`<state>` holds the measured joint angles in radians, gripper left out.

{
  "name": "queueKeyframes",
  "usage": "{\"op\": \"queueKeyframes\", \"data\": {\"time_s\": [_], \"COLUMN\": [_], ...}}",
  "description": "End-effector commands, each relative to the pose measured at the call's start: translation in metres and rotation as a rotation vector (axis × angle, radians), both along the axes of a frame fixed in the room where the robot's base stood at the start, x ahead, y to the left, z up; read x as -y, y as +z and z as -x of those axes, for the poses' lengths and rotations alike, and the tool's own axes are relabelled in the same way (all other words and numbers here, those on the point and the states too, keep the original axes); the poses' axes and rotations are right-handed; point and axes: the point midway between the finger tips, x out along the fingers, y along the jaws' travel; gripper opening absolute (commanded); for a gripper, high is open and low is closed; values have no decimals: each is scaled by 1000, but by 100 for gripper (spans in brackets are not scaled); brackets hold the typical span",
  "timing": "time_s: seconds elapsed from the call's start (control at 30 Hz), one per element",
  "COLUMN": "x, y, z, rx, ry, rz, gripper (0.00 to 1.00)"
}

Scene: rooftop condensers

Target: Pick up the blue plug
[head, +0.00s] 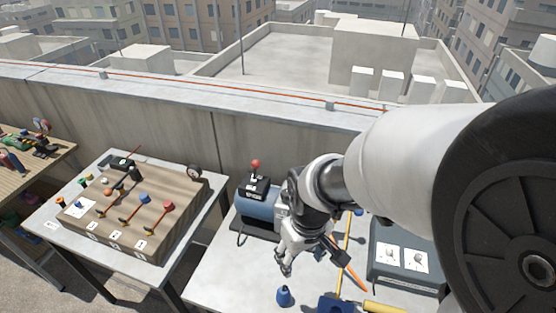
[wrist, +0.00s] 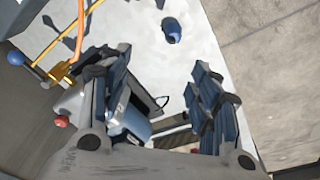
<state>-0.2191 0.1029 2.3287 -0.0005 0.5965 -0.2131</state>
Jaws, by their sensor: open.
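The blue plug (head: 284,296) stands on the light grey table near the bottom edge of the head view. It also shows in the wrist view (wrist: 172,30), beyond my fingertips and between their lines, with a dark shadow beside it. My gripper (head: 286,266) hangs over the table, just behind the plug in the head view. In the wrist view its two fingers (wrist: 163,72) are spread apart with nothing between them. The plug is apart from both fingers.
A blue machine with a black panel (head: 257,186) and red knob stands behind my gripper. A dark box with two white plates (head: 402,259) is at right. A blue block (head: 337,305) and yellow rod (head: 383,307) lie near the plug. Another table (head: 60,238) holds a wooden board.

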Motion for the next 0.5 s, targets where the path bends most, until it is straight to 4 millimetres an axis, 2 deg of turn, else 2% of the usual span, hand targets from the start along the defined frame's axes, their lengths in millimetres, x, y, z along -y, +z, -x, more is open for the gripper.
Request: {"op": "queueKeyframes", "data": {"time_s": [0.03,0.2,0.37,0.5], "x": [-9,-26,-32,-33], "y": [-8,-41,-59,-83], "z": [-3,-9,-10,-9], "rx": [-36,-88,-108,-113], "ry": [39,125,160,164], "rz": [10,26,33,35], "gripper": [57,57,57,57]}}
